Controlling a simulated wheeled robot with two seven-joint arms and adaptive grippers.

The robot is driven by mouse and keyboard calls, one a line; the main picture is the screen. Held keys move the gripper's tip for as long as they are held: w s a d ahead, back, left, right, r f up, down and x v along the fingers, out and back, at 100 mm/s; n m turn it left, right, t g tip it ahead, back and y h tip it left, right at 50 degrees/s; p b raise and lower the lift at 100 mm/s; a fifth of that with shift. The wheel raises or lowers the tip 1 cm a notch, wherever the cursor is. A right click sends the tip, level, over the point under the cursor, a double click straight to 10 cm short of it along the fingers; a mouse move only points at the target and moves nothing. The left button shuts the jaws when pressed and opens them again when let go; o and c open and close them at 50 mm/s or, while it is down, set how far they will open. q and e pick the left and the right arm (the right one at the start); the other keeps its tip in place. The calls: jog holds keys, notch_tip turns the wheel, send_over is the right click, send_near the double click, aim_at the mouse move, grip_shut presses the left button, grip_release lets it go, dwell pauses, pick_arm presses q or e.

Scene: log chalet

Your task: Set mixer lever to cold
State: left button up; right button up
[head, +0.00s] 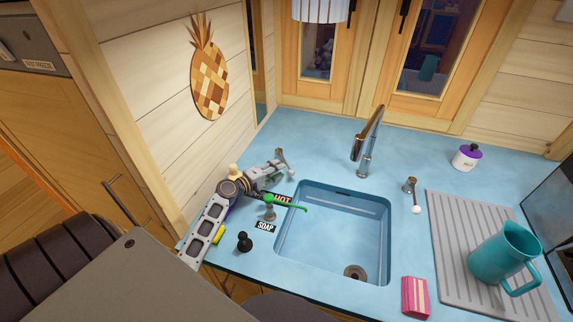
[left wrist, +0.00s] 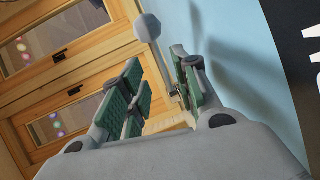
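My left gripper (head: 281,160) is low over the counter left of the sink, near the HOT label (head: 283,198). In the left wrist view its green-padded fingers (left wrist: 166,82) are apart. A pale ball on a thin stem (left wrist: 148,28) shows at the fingertips, its stem running down into the gap. I cannot tell whether the fingers touch it. In the head view this spot is largely covered by the gripper. A short chrome lever with a white ball end (head: 412,192) stands right of the sink. The chrome tap (head: 365,145) stands behind the basin. My right gripper is not in view.
A green-spouted dispenser (head: 290,202) and a SOAP label (head: 265,227) are left of the sink (head: 330,215). A black knobbed item (head: 244,241) stands nearby. A teal jug (head: 503,256) stands on the grey drainer (head: 455,225). A pink box (head: 415,297) is at the front.

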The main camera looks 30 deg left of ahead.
aim_at(286, 164)
pick_arm(q)
jog(key=shift+p+x, duration=0.4)
jog(key=shift+x, duration=2.6)
jog(key=shift+f, duration=0.1)
grip_shut()
